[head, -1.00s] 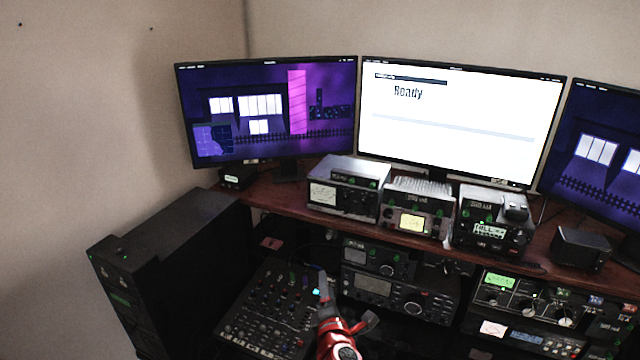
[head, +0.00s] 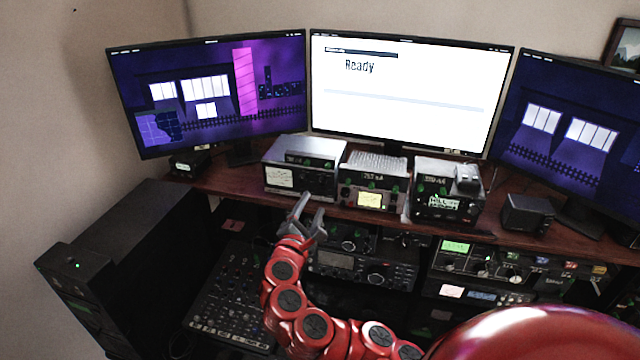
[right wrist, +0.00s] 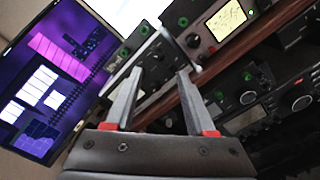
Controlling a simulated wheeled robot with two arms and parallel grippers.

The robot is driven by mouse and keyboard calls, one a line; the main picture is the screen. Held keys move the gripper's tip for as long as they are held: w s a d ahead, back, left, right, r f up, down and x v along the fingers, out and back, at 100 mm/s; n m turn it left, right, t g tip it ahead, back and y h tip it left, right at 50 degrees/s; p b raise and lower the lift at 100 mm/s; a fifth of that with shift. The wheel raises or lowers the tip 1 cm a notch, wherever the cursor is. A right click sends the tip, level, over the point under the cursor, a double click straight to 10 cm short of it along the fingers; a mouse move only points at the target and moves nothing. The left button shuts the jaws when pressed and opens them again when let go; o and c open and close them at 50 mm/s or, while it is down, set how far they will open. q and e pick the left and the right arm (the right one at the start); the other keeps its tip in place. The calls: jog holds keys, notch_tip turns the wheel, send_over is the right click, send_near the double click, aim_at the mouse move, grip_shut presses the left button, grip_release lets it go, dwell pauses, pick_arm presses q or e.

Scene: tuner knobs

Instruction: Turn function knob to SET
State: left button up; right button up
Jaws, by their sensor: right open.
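Three small radio-type units with knobs stand on the wooden shelf: a grey left unit (head: 302,152) with a pale meter, a middle unit (head: 375,162) with a yellow-lit meter, and a dark right unit (head: 432,182) with a text display. Labels are too small to read, so I cannot tell which knob is the function knob or where it points. My right gripper (head: 308,212) is open and empty, in front of and below the left unit. In the right wrist view its two fingers (right wrist: 158,74) are apart, with the left unit's front just beyond them. My left gripper is out of view.
Monitors stand behind the units; the middle one (head: 400,95) reads "Ready". Below the shelf are a mixer (head: 225,300), a radio with a large dial (head: 350,265) and a stack with a green display (head: 455,247). A small black speaker box (head: 527,214) stands at right.

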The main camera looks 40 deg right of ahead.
aim_at(323, 183)
jog(key=p+x, duration=0.2)
jog(key=x, duration=0.6)
jog(key=shift+w+d+r+p, duration=0.15)
jog(key=shift+w+d+p, duration=0.05)
jog(key=shift+w+p, duration=0.1)
jog(key=shift+w+d, duration=0.2)
jog(key=shift+d, duration=0.1)
grip_shut()
